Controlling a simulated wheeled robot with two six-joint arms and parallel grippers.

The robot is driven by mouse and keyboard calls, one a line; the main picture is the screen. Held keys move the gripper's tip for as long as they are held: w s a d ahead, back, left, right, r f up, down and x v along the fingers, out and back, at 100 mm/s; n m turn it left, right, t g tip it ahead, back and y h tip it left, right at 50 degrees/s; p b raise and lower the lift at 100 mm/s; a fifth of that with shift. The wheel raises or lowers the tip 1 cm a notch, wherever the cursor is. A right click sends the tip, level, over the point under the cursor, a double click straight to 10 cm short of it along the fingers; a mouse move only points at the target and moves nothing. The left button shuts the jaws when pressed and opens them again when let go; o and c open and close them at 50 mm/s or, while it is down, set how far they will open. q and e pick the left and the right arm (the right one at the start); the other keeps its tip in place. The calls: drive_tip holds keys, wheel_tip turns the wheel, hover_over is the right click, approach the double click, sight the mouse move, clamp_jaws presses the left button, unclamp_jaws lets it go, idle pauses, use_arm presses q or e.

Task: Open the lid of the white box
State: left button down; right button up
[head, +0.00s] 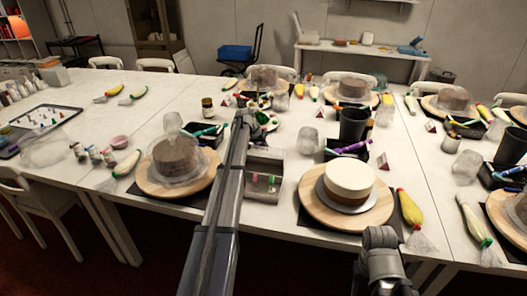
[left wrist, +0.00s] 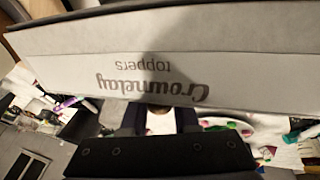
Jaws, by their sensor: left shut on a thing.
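The white box (head: 265,192) stands on the table just right of my left arm in the head view. Its front part is uncovered, with small pink and green pieces inside. A pale panel, seemingly its lid (head: 266,160), stands raised at the back. In the left wrist view, a large white panel (left wrist: 60,60) with upside-down lettering ending in "toppers" fills the upper part. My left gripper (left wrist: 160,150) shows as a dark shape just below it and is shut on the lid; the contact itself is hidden. My right gripper is not in view, only part of the arm.
A white cake (head: 350,178) on a wooden turntable stands right of the box. A brown cake (head: 178,156) under a clear cover stands left. A black cup (head: 353,127), pens and piping bags lie around, leaving little free room near the box.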

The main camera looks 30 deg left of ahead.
use_arm(q)
drive_tip(key=shift+w+a+f+b, duration=0.1)
drive_tip(key=shift+w+f+b, duration=0.25)
drive_tip(key=shift+w+f, duration=0.15)
idle(0.4)
drive_tip(key=c, duration=1.1)
unclamp_jaws()
drive_tip(key=o, duration=0.3)
drive_tip(key=shift+a+f, duration=0.15)
drive_tip(key=shift+o, duration=0.7)
drive_tip(key=shift+w, duration=0.1)
drive_tip(key=shift+r, duration=0.2)
